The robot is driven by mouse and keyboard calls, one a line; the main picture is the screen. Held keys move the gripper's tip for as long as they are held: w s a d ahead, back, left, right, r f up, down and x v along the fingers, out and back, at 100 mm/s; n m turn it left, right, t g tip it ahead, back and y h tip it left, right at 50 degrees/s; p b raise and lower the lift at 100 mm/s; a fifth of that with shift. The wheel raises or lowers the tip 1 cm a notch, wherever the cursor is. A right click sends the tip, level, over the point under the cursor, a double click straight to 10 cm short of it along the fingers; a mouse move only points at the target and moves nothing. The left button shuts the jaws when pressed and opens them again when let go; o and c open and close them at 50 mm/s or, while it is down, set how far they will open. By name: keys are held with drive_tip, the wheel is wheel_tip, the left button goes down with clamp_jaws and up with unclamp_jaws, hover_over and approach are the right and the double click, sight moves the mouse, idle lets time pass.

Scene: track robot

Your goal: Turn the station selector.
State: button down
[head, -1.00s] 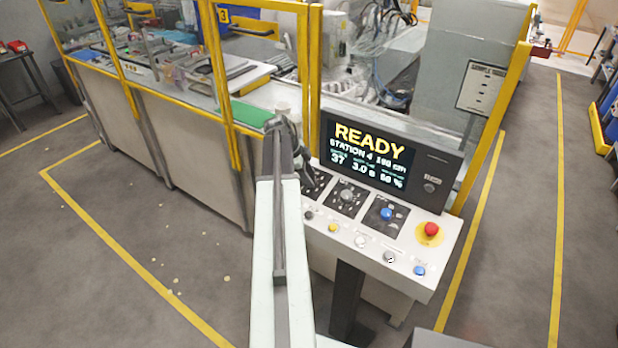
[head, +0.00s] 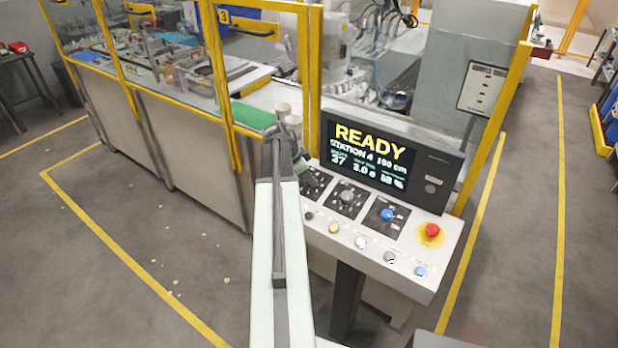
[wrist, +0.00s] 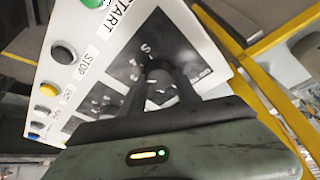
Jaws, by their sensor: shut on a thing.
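The control panel (head: 375,240) stands in front of me with a screen (head: 368,155) reading "READY" and "STATION 4". The station selector (wrist: 158,74) is a dark knob on a black plate with small numbers around it in the wrist view. My gripper (wrist: 163,84) is shut on the knob, one finger on either side. The fingers hide most of the knob, so I cannot tell its exact pointing. In the head view my gripper (head: 301,160) is at the panel's left end, and my arm covers part of that dial.
Beside it are a middle dial (head: 347,198), a blue knob (head: 387,214), a red emergency button (head: 431,230) and a row of small buttons along the panel's front edge. A yellow-framed fence (head: 316,70) rises behind. The floor at the left is mostly clear.

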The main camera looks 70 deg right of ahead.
drive_tip(key=n+t+h, duration=0.1)
drive_tip(key=n, duration=0.5)
drive_tip(key=shift+a+n, duration=0.15)
drive_tip(key=shift+n, duration=0.15)
drive_tip(key=n+t, duration=0.1)
drive_tip(key=n, duration=0.2)
drive_tip(key=shift+n, duration=0.3)
drive_tip(key=n+t, duration=0.1)
drive_tip(key=n, duration=0.2)
drive_tip(key=shift+n, duration=0.4)
drive_tip(key=n, duration=0.3)
drive_tip(key=n+t, duration=0.1)
drive_tip(key=n, duration=0.2)
drive_tip(key=shift+s+n+t, duration=0.1)
drive_tip(key=shift+n+t, duration=0.2)
drive_tip(key=n+y, duration=0.1)
drive_tip(key=n, duration=0.2)
drive_tip(key=n+t+p, duration=0.1)
drive_tip(key=n, duration=0.2)
drive_tip(key=shift+y, duration=0.4)
drive_tip(key=shift+n, duration=0.4)
drive_tip(key=c, duration=0.9)
unclamp_jaws()
